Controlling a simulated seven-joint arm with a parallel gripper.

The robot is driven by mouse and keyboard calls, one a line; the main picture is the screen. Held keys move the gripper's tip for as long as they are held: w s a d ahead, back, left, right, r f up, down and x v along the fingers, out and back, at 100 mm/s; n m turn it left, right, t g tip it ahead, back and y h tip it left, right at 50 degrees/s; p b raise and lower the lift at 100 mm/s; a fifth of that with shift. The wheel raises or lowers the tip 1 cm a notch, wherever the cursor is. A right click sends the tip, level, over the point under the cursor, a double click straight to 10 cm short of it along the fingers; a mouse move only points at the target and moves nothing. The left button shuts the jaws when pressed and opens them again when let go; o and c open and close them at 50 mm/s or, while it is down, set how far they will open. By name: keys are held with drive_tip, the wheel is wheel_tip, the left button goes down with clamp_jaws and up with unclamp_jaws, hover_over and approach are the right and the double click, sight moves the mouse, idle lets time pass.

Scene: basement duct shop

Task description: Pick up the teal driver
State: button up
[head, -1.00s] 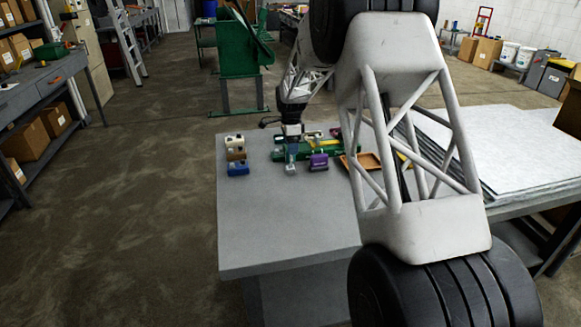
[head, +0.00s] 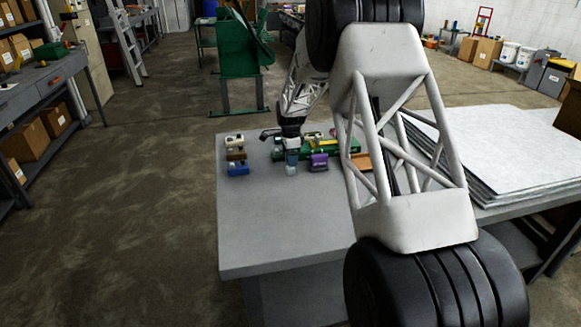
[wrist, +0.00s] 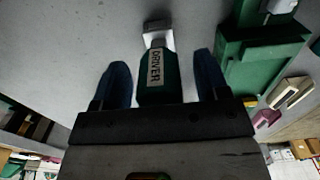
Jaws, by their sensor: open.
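The teal driver (wrist: 165,88) lies on the grey bench, with a white label reading DRIVER and a light grey block-like end. In the wrist view it lies between the two blue fingers of my gripper (wrist: 162,68), which are spread with a gap on each side. In the head view my gripper is above the driver (head: 291,156) and mostly hides it; the driver's pale end points toward the near edge of the bench. I cannot tell the exact height of the fingertips over the bench.
A green holder (head: 345,154) and a purple item (head: 318,163) lie close on the right. White (head: 234,140), brown (head: 236,155) and blue (head: 238,169) items stand on the left. The near part of the grey bench (head: 280,220) is clear. Sheets (head: 500,165) are stacked at the right.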

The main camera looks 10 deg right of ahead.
idle(0.3)
drive_tip(key=c, duration=1.1)
drive_tip(key=shift+r, duration=0.15)
drive_tip(key=shift+r, duration=0.5)
drive_tip(key=shift+s+r, duration=0.2)
drive_tip(key=shift+r, duration=1)
drive_tip(key=s, duration=0.5)
drive_tip(key=s+r, duration=0.1)
drive_tip(key=s, duration=0.9)
drive_tip(key=shift+s+a+r, duration=0.2)
drive_tip(key=shift+s+a, duration=0.1)
drive_tip(key=shift+a, duration=0.05)
